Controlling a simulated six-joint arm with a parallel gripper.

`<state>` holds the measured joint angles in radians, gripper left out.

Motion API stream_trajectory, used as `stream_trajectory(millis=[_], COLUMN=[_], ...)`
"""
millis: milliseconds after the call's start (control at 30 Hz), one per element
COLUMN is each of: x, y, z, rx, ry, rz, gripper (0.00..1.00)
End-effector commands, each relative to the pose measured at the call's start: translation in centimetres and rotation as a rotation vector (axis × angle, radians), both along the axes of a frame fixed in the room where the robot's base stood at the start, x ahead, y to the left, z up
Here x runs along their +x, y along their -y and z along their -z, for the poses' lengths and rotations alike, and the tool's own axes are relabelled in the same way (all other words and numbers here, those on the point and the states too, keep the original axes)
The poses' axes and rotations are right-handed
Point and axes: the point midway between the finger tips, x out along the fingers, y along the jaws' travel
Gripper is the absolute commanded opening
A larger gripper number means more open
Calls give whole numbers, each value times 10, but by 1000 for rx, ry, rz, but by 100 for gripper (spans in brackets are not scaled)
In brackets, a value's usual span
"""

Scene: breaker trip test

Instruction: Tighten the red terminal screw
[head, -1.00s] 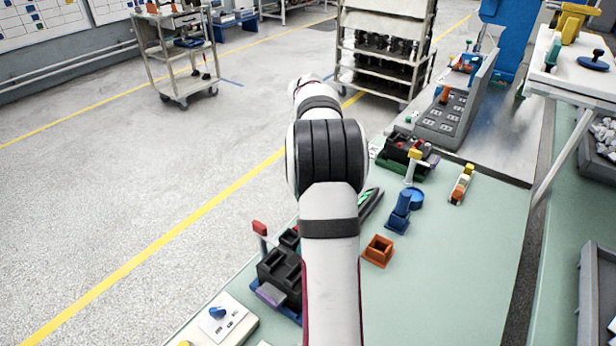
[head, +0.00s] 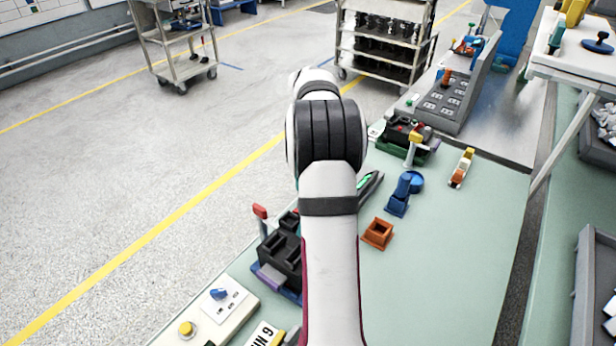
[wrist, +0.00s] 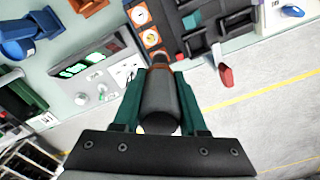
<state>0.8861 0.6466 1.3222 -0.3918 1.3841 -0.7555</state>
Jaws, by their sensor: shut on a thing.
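In the wrist view my gripper (wrist: 160,108) has dark green fingers shut on a dark grey, rounded tool handle (wrist: 160,100). The tool's far end points at a row of round terminals beside the black breaker block (wrist: 205,22). Two terminals with orange rims show, an upper one (wrist: 139,15) and a lower one (wrist: 150,38). A third orange-rimmed spot (wrist: 160,57) is partly covered by the tool's tip; I cannot tell if they touch. Which terminal is red is unclear. In the head view my arm hides the gripper and part of the breaker block (head: 280,256).
A red-tipped lever (head: 260,212) stands by the block. A meter with green digits (wrist: 85,63) lies beside the terminals. An orange square holder (head: 377,233), a blue stand (head: 399,195) and a dark green-based block (head: 408,140) are nearby. The bench's right front is clear.

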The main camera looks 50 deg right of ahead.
Motion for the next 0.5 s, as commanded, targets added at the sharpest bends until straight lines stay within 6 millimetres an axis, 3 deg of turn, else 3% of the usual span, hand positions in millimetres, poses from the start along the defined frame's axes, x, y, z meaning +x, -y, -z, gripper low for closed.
stream_trajectory(millis=[500], x=[0], y=[0], z=[3], rx=[-1], ry=[1], rz=[0], gripper=[0])
